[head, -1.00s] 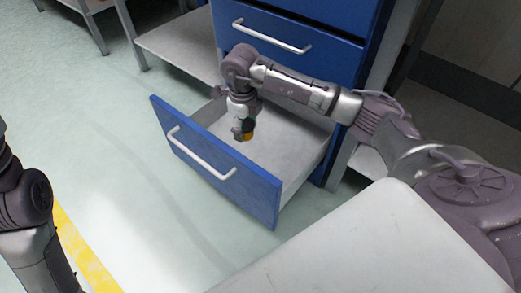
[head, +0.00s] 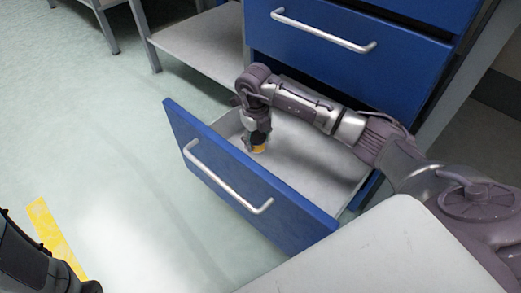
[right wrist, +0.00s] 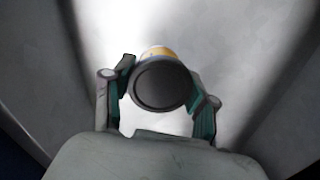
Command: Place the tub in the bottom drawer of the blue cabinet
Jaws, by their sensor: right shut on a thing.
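The tub (head: 259,149) is small, with an orange-yellow side. In the right wrist view it shows a round dark end (right wrist: 160,86) toward the camera. My right gripper (head: 256,143) is shut on it, with one finger on each side, inside the open bottom drawer (head: 310,165) of the blue cabinet (head: 340,62). The tub is low in the drawer, near its front-left part; I cannot tell whether it touches the drawer floor. My left arm shows at the lower left of the head view, but its gripper is out of view.
The drawer front (head: 245,180) with its silver handle (head: 225,180) stands pulled out. A closed drawer with a handle (head: 322,30) is above. A grey shelf (head: 200,42) stands to the left. The rest of the drawer floor is clear. Yellow tape (head: 50,230) marks the floor.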

